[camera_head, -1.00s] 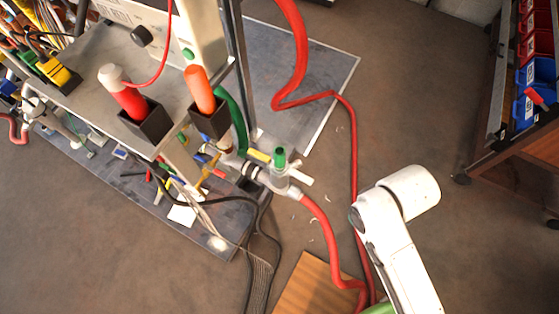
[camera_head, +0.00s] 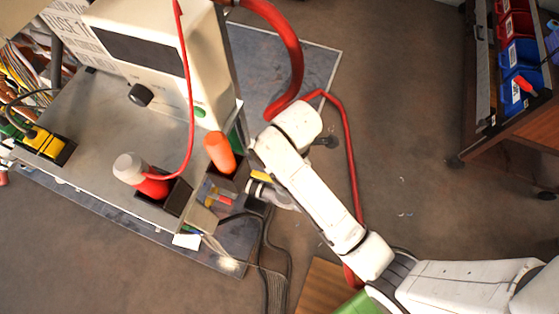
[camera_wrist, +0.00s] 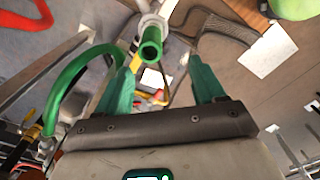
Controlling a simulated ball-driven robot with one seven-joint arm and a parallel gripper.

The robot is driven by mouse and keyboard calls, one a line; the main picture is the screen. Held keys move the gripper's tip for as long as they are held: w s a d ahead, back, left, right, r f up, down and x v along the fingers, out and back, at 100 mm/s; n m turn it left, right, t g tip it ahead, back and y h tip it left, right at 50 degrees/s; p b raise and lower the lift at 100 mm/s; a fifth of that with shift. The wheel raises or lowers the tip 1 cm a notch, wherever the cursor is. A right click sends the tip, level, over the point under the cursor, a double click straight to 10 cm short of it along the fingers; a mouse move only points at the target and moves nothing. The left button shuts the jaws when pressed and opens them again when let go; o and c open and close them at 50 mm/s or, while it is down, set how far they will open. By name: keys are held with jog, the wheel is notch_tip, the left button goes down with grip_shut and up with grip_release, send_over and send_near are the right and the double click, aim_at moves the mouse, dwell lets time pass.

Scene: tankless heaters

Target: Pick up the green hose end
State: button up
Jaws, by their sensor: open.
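In the wrist view a short green hose end (camera_wrist: 151,48) with an open round mouth sits on a white fitting (camera_wrist: 153,22). My gripper (camera_wrist: 163,84) has its two green fingers spread apart with nothing between them. The hose end lies just beyond the fingertips, between their lines and closer to the left finger. A longer green hose (camera_wrist: 66,82) curves down at the left of the wrist view. In the head view my white arm covers the fitting and hose end, and my gripper is hidden.
A red hose (camera_head: 347,150) runs along the floor.

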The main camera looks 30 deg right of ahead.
jog(key=shift+w+a, duration=0.1)
jog(key=shift+w, duration=0.3)
jog(key=shift+n, duration=0.3)
jog(key=f, duration=0.3)
jog(key=f+b, duration=0.1)
jog(key=f, duration=0.3)
jog(key=w+f, duration=0.1)
jog(key=f, duration=0.2)
jog(key=shift+f, duration=0.35)
grip_shut()
